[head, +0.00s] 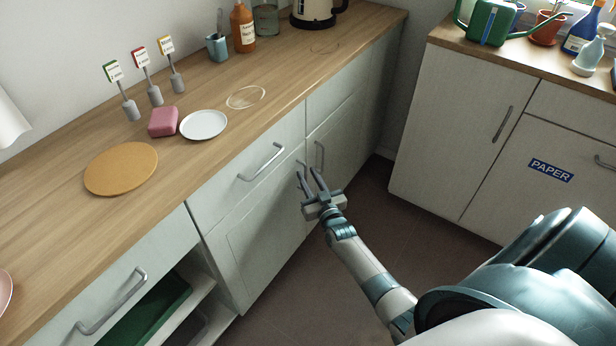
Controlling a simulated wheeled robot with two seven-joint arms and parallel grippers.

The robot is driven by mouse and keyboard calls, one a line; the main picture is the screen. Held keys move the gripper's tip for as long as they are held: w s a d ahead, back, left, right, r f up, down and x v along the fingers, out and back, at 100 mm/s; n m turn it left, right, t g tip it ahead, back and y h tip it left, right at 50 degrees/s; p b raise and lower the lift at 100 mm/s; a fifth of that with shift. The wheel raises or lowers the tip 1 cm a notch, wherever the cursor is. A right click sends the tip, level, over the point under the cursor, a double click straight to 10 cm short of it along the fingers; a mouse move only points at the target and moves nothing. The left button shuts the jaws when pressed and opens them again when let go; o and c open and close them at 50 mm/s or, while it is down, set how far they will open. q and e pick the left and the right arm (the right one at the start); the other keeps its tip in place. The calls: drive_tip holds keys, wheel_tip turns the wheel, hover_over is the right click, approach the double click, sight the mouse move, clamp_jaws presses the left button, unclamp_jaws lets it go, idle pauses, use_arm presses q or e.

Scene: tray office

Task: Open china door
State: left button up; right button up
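No label reading china shows, so I cannot tell which door is the china door. Under the wooden counter, a pale cabinet door (258,238) sits below a drawer and looks shut. Farther back, another pale door (345,145) has an upright metal handle (320,155) near its left edge and also looks shut. My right gripper (309,177) is in front of the seam between these two doors, its fingers pointing up and apart, with nothing seen between them. It overlaps the near door's far edge; I cannot tell whether it touches anything. My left gripper is out of view.
A drawer handle (262,162) juts out above the near door. An open shelf bay holds a green tray (150,312). A white plate (203,125) and round board (121,168) lie on the counter. Floor between is clear.

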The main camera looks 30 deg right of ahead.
drive_tip(key=shift+w, duration=0.3)
clamp_jaws()
idle(1.4)
